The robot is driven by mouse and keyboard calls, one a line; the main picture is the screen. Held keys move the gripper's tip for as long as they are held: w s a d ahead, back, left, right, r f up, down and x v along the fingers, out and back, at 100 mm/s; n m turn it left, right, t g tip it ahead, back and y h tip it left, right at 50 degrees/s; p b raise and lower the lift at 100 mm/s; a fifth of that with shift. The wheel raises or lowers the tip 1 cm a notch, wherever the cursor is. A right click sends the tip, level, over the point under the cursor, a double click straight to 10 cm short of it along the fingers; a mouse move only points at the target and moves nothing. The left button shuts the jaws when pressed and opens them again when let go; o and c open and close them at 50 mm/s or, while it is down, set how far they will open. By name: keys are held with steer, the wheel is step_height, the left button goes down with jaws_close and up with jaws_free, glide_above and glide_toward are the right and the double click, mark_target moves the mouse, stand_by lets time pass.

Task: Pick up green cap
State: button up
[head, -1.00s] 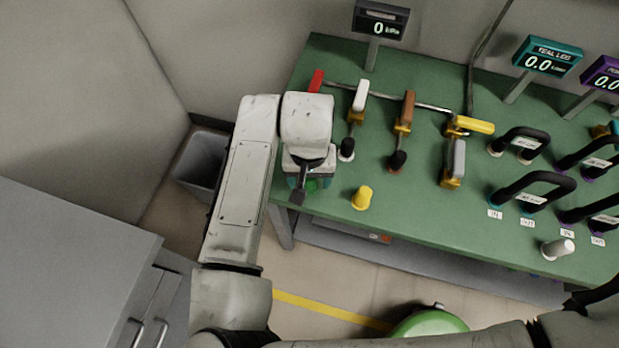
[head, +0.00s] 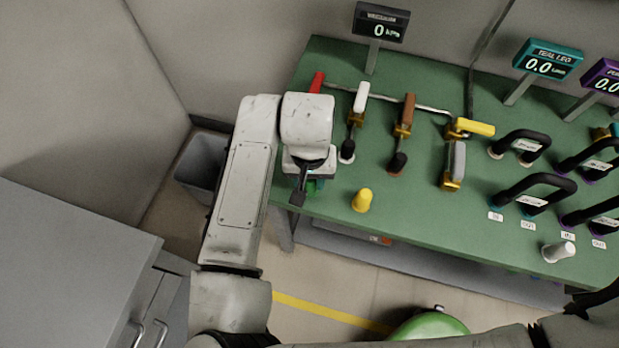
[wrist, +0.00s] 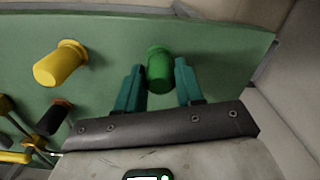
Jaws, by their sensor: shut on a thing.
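The green cap (wrist: 160,72) shows in the wrist view between the two teal fingers of my gripper (wrist: 160,85). The fingers stand close on either side of it, and my gripper is shut on it. In the head view only a bit of the green cap (head: 312,187) shows below my wrist, at the front left of the green table (head: 420,200). My wrist and arm hide most of the gripper there. I cannot tell whether the cap is clear of the table top.
A yellow cap (head: 362,200) stands just right of my gripper. Several valve levers, including a brown one (head: 404,115), stand behind it. Black handles (head: 533,190) and a white cap (head: 558,251) are at the right. A grey bin (head: 200,160) is left of the table.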

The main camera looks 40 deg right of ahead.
step_height(320, 180, up, 3)
steer(key=shift+f+b, duration=0.1)
steer(key=shift+b, duration=0.25)
steer(key=s+r, duration=0.4)
steer(key=r, duration=0.1)
steer(key=shift+s+a, duration=0.15)
steer(key=shift+a, duration=0.25)
steer(key=s+r, duration=0.1)
steer(key=s, duration=0.2)
steer(key=s+a+r+b, duration=0.1)
steer(key=s+r, duration=0.1)
steer(key=s, duration=0.1)
steer(key=s+r, duration=0.2)
steer(key=s, duration=0.1)
steer(key=shift+s+a+b, duration=0.25)
steer(key=shift+a+b, duration=0.05)
steer(key=shift+a, duration=0.1)
steer(key=shift+r+p, duration=2)
steer(key=shift+r, duration=0.3)
steer(key=shift+r, duration=0.1)
step_height(320, 180, up, 3)
steer(key=p, duration=0.2)
steer(key=shift+p, duration=0.3)
